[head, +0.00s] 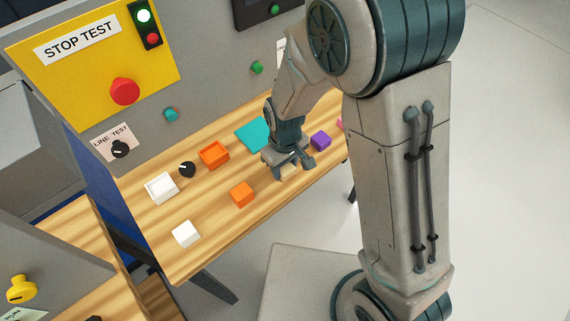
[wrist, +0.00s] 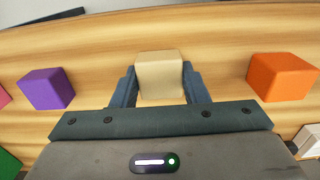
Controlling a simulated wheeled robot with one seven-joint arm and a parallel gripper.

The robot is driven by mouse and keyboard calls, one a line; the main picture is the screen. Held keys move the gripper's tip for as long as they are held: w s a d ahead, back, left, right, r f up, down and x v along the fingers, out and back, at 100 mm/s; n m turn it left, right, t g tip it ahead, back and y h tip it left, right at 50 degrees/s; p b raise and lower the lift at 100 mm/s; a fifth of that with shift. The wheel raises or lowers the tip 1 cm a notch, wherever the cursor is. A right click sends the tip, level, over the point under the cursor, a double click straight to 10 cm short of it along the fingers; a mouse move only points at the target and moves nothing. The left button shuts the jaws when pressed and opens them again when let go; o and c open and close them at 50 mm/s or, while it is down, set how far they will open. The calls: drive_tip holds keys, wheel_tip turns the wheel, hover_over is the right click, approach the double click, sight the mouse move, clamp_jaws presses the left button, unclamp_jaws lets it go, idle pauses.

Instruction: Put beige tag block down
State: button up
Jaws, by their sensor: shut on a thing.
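The beige tag block (wrist: 160,75) is between the two fingers of my gripper (wrist: 158,88) in the wrist view. In the head view my gripper (head: 289,172) is over the wooden bench, between the orange block and the purple block, and only a small part of the beige block (head: 288,172) shows. My gripper is shut on the block. Whether the block touches the bench top (head: 215,207) or hangs just above it, I cannot tell.
An orange block (head: 242,194), a white block (head: 186,234) and a purple block (head: 320,141) stand on the bench.

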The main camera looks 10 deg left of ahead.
sight(285, 167)
drive_tip(key=shift+f, duration=0.25)
drive_tip(key=o, duration=1)
drive_tip(key=shift+r, duration=0.1)
drive_tip(key=shift+r, duration=0.1)
wheel_tip(285, 167, up, 12)
drive_tip(key=shift+r, duration=0.1)
drive_tip(key=shift+s+d+r+m+t, duration=0.5)
drive_tip(key=shift+s+d+r+m, duration=0.95)
drive_tip(key=shift+d, duration=2.3)
drive_tip(key=shift+s+d+r+m+t, duration=0.5)
drive_tip(key=shift+s+d+r+m, duration=1)
drive_tip(key=shift+d, duration=2.3)
drive_tip(key=shift+s+d+r+m+t, duration=0.75)
drive_tip(key=shift+d+r+m, duration=1.15)
drive_tip(key=shift+d, duration=1.85)
